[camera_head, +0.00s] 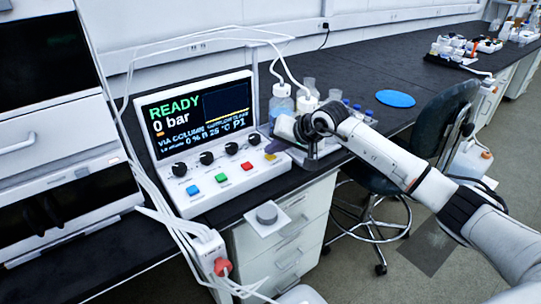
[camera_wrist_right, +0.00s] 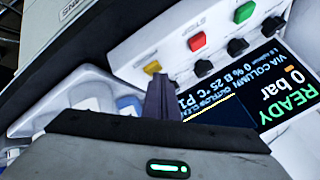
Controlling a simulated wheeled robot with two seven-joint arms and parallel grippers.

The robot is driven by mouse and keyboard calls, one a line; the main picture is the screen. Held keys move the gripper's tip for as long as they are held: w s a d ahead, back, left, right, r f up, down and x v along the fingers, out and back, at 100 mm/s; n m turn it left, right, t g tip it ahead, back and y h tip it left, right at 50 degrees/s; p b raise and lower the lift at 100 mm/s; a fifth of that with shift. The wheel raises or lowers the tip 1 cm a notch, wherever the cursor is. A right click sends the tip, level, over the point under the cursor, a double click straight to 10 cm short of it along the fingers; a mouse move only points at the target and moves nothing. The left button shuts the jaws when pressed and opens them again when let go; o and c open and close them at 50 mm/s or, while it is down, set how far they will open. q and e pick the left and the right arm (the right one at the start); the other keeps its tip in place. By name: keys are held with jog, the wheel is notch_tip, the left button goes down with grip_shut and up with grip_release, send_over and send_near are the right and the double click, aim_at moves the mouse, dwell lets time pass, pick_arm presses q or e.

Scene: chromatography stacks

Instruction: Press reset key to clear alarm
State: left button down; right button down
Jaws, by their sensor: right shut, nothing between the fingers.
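The white control unit (camera_head: 226,202) stands on the dark bench. Its screen (camera_head: 200,117) reads READY and 0 bar in the head view. Its sloped front carries a blue key (camera_head: 192,190), a green key (camera_head: 221,178), a red key (camera_head: 247,166) and a yellow key (camera_head: 270,157). I cannot read which is the reset key. My right gripper (camera_head: 270,147) is shut and empty beside the yellow key. In the right wrist view the dark fingertips (camera_wrist_right: 160,82) are close to the yellow key (camera_wrist_right: 152,68); contact is unclear. My left gripper is not in view.
Black knobs (camera_head: 206,158) line the panel above the keys. Bottles (camera_head: 281,102) and vials stand right of the unit, behind my right gripper. White cables run along the left. A blue disc (camera_head: 395,98) lies on the bench; a chair (camera_head: 440,125) stands in front.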

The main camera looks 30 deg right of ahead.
aim_at(273, 160)
dwell(0.5)
jog(key=shift+r+p, duration=0.4)
jog(key=shift+r, duration=0.4)
notch_tip(273, 160, up, 5)
jog(key=shift+p, duration=1.25)
